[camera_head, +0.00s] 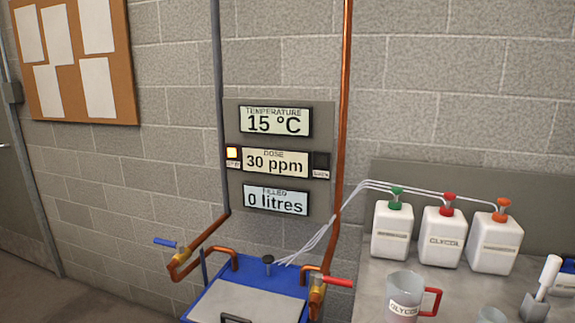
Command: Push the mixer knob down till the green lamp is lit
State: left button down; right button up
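On the wall panel (247,110), a lamp (233,153) left of the dose display glows orange-yellow. A second lamp (321,160) right of that display is dark, and its small label is unreadable. No green light shows. The displays read 15 °C (273,122), 30 ppm (275,163) and 0 litres (276,199). Neither gripper is in view.
Copper pipes with a blue-handled valve (165,242) and a red-handled valve (338,282) flank the box. Right, a grey counter (362,288) carries white jugs (392,232), a glycol pitcher (404,299) and a white-handled tool (548,273). Thin tubes run from the jugs to the box.

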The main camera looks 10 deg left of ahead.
aim_at(268, 260)
jog(key=i+j, duration=0.15)
jog(key=j, duration=0.2)
jog(key=i+j, duration=0.2)
jog(key=j, duration=0.15)
jog(key=i+j, duration=0.15)
jog(key=j, duration=0.2)
jog(key=i+j, duration=0.15)
jog(key=j, duration=0.2)
jog(key=i+j, duration=0.2)
jog(key=j, duration=0.15)
jog(key=z, duration=1.2)
